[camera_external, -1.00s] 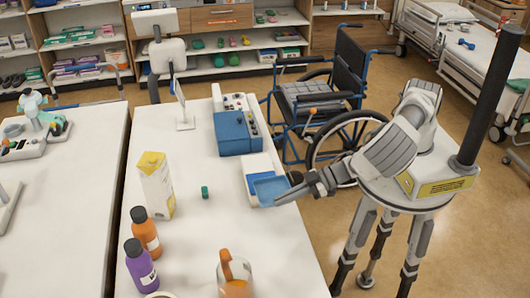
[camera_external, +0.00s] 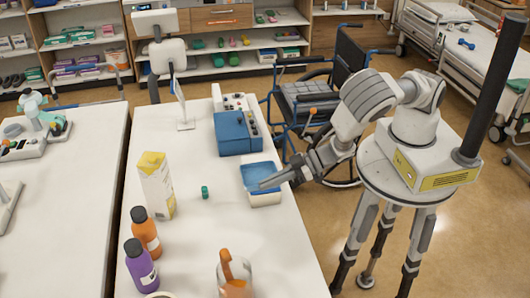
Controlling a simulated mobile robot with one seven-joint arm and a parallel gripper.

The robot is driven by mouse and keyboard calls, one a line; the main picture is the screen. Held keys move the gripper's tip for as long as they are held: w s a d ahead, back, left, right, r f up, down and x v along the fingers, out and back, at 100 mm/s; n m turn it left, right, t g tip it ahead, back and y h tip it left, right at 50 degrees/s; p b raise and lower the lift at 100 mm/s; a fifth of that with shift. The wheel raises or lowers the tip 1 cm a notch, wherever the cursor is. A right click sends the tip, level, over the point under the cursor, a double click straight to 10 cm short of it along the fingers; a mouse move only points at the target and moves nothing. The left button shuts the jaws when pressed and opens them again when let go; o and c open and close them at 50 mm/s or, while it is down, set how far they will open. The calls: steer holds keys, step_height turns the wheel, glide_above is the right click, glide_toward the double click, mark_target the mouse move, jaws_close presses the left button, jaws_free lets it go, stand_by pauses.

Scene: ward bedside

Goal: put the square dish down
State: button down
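The square dish (camera_external: 257,172) is blue and shallow. It lies over a low white object (camera_external: 266,199) near the right edge of the white table; I cannot tell whether it rests on it or is just above it. My gripper (camera_external: 268,183) reaches in from the right, its fingers over the front right part of the dish. The fingers hide part of the dish. The view is too small to tell whether they grip its rim.
A blue box-like device (camera_external: 236,135) stands just behind the dish. A small green item (camera_external: 204,192), a carton (camera_external: 156,186), an orange bottle (camera_external: 145,233), a purple bottle (camera_external: 140,264) and a glass jug (camera_external: 234,278) stand left and front. The table's middle is fairly clear.

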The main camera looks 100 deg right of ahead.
steer(key=w+r, duration=0.4)
steer(key=r, duration=0.1)
steer(key=w+r+b, duration=0.1)
steer(key=w+r, duration=0.1)
steer(key=r, duration=0.1)
steer(key=shift+w+r, duration=0.1)
steer(key=shift+w, duration=0.15)
steer(key=shift+w+d+r, duration=0.1)
steer(key=shift+w+r, duration=0.05)
steer(key=shift+r, duration=0.15)
